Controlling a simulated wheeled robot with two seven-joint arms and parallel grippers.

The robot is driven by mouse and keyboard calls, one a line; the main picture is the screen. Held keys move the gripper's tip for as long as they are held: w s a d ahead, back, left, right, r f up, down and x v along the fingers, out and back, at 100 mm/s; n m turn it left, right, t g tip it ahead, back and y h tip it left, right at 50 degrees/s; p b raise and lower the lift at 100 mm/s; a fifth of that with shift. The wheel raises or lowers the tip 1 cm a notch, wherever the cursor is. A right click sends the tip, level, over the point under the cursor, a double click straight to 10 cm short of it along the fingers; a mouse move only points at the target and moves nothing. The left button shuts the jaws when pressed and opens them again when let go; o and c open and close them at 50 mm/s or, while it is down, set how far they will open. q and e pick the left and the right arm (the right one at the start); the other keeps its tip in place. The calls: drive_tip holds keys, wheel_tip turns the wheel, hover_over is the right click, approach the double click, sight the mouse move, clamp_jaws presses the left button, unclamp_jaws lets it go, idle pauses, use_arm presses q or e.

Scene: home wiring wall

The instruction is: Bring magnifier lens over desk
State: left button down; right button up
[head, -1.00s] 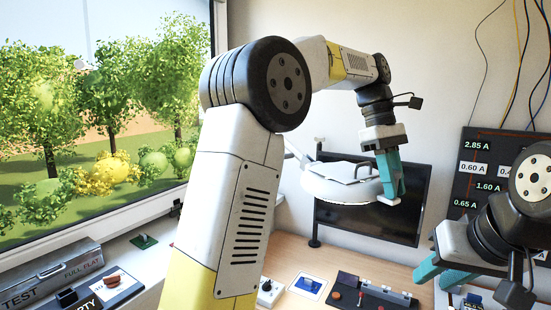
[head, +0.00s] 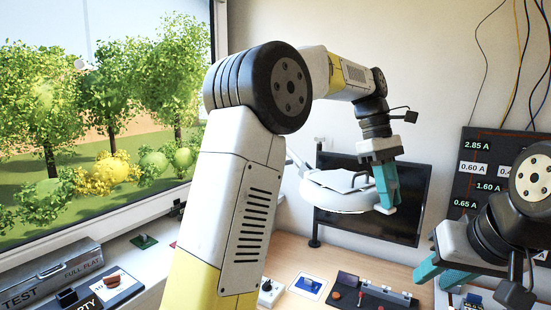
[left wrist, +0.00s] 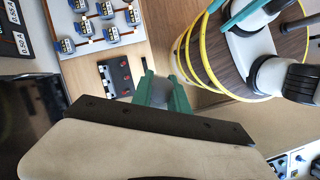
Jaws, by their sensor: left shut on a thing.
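The magnifier lens (head: 337,198) is a round white head on a jointed arm, hanging above the desk (head: 330,262) in front of the dark screen in the head view. My left gripper (head: 386,205) points down at the right edge of the magnifier head, its teal fingers shut on it. In the left wrist view the left fingers (left wrist: 161,85) are close together, with a grey piece between them; the lens face is not clear there. My right gripper (head: 440,274) is low at the right, its teal fingers apart and apparently empty.
A dark screen (head: 408,190) stands behind the magnifier. A control box (head: 372,296) and a blue switch plate (head: 308,286) lie on the desk below. A black labelled panel (head: 475,165) with wires is at the right wall. My right arm is close by on the right.

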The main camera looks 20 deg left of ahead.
use_arm(q)
drive_tip(key=shift+w+a+f, duration=0.15)
drive_tip(key=shift+w+f, duration=0.2)
drive_tip(key=shift+f, duration=0.4)
drive_tip(key=shift+w+a+f, duration=0.1)
drive_tip(key=shift+w+f, duration=0.3)
drive_tip(key=shift+f, duration=0.35)
drive_tip(key=shift+w+a+f, duration=0.15)
drive_tip(key=shift+w+f, duration=0.2)
drive_tip(key=shift+f, duration=0.4)
drive_tip(key=shift+f, duration=0.1)
drive_tip(key=shift+w+a+f, duration=0.25)
drive_tip(key=shift+w+f, duration=0.2)
drive_tip(key=shift+f, duration=0.3)
drive_tip(key=shift+w+a+f, duration=0.25)
drive_tip(key=shift+w+f, duration=0.2)
drive_tip(key=shift+f, duration=0.25)
drive_tip(key=shift+w+a+f, duration=0.25)
drive_tip(key=shift+w+f, duration=0.2)
drive_tip(key=shift+f, duration=0.3)
drive_tip(key=shift+w+a+f, duration=0.35)
drive_tip(key=shift+w+f, duration=0.15)
drive_tip(key=shift+f, duration=0.2)
drive_tip(key=shift+w+a+f, duration=0.3)
drive_tip(key=shift+w+f, duration=0.25)
drive_tip(key=shift+f, duration=0.1)
drive_tip(key=shift+w+a+f, duration=0.35)
drive_tip(key=shift+w+f, duration=0.15)
drive_tip(key=shift+f, duration=0.2)
